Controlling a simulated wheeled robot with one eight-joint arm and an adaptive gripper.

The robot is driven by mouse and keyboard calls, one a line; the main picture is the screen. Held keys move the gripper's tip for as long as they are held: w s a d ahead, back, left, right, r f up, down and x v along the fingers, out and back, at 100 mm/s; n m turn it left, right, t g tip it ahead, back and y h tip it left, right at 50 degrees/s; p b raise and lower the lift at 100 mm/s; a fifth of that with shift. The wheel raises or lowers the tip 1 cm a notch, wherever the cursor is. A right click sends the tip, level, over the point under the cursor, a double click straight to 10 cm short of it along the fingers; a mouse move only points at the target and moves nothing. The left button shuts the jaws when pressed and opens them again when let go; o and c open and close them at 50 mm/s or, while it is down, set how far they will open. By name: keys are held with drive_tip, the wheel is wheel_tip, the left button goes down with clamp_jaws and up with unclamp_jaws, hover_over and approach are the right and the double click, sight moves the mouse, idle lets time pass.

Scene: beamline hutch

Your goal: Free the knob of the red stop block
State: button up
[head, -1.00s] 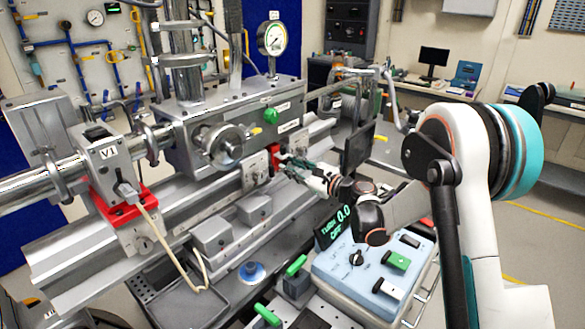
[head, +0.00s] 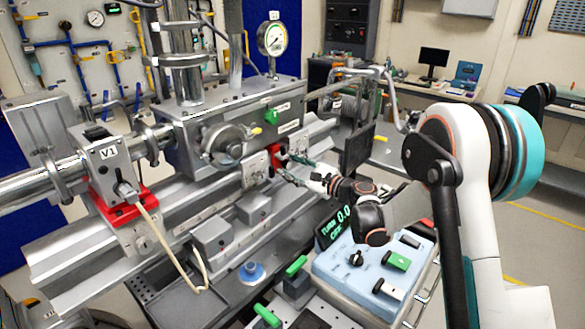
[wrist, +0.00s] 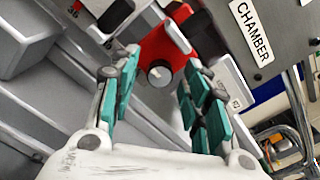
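The red stop block (head: 277,157) sits on the rail at the front of the grey chamber body in the head view. In the wrist view the red block (wrist: 178,42) is ahead of my gripper, with its round grey knob (wrist: 160,73) facing me. My gripper (wrist: 160,64) is open, with teal finger pads on either side of the knob in the picture. I cannot tell whether the fingertips reach around the knob or stop short of it. In the head view my gripper (head: 291,166) is close to the block, and the knob is too small to make out.
A plate marked CHAMBER (wrist: 252,32) is at upper right in the wrist view. The V1 valve (head: 108,160) on its red base stands at left. A blue control box (head: 350,270) and a dark display (head: 333,228) lie below my arm.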

drive_tip(key=v, duration=1.2)
drive_tip(key=s+r+n+g+h, duration=0.1)
drive_tip(key=s+r+n+h, duration=0.15)
drive_tip(key=s, duration=0.25)
drive_tip(key=s+d+r+n+g+h, duration=0.1)
drive_tip(key=s+n, duration=0.2)
drive_tip(key=s, duration=0.1)
drive_tip(key=s+r+n+g+h, duration=0.1)
drive_tip(key=s+r+n+h, duration=0.15)
drive_tip(key=s, duration=0.25)
drive_tip(key=s+d+f+n+h, duration=0.1)
drive_tip(key=s+d+n+h, duration=0.3)
drive_tip(key=s, duration=0.7)
drive_tip(key=s+d+f+n+h, duration=0.1)
drive_tip(key=s+d+n+h, duration=0.3)
drive_tip(key=s, duration=0.7)
drive_tip(key=d+n, duration=0.2)
drive_tip(key=d, duration=0.2)
drive_tip(key=shift+s+d+f+g, duration=0.25)
drive_tip(key=shift+d+g, duration=0.1)
drive_tip(key=shift+g, duration=0.05)
